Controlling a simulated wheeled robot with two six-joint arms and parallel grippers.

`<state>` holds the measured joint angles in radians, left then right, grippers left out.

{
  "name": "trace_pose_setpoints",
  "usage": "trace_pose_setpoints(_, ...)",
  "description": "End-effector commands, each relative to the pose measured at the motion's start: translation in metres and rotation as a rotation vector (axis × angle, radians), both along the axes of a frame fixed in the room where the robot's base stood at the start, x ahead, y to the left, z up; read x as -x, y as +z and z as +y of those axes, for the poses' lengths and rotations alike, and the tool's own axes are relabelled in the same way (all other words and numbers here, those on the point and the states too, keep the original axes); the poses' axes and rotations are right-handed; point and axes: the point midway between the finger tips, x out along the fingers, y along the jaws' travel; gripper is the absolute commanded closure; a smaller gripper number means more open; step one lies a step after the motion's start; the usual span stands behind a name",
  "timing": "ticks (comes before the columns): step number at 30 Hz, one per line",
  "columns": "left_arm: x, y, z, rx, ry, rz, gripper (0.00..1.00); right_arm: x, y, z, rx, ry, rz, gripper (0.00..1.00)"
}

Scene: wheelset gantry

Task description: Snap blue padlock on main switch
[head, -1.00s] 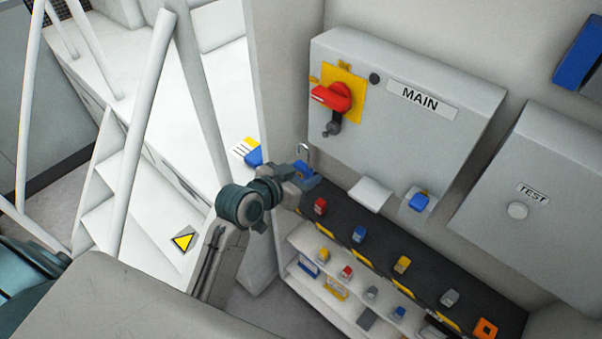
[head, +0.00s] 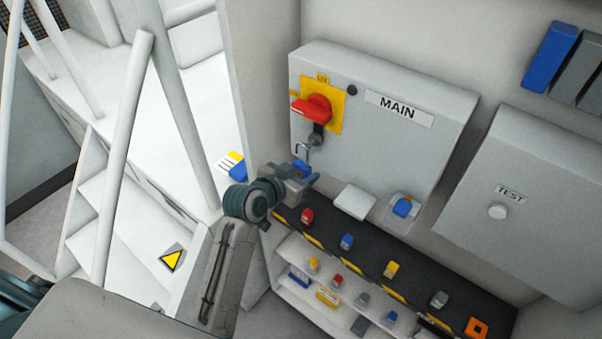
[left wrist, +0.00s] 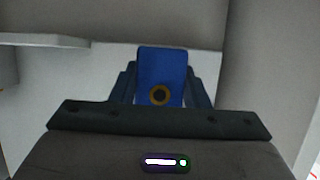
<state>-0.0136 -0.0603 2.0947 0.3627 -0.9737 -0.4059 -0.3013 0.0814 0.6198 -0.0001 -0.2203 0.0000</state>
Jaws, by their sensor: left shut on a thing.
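My left gripper (head: 303,174) is shut on the blue padlock (head: 301,166), whose open-looking metal shackle points up. In the left wrist view the blue padlock body (left wrist: 160,72) stands between the fingers, with a round dark keyhole in a brass ring facing the camera. The main switch (head: 313,107) is a red handle on a yellow plate on the grey MAIN box. A grey hasp-like piece (head: 317,136) hangs below the handle. The shackle is just below and left of this piece; whether they touch I cannot tell. My right gripper is not in view.
A shelf (head: 420,278) under the box carries several coloured padlocks. A blue item in a holder (head: 402,207) and a white ledge (head: 355,202) sit at the box's lower edge. The TEST box (head: 530,210) is at right. A wall corner and white stairs stand at left.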

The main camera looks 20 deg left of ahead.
Motion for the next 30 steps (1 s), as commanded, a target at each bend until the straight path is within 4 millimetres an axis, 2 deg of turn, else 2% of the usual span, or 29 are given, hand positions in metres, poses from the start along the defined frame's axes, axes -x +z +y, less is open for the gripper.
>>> trace_pose_setpoints(30,0.0001,0.0007,-0.0001,0.000,0.000,-0.001,0.84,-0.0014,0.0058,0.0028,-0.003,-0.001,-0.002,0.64)
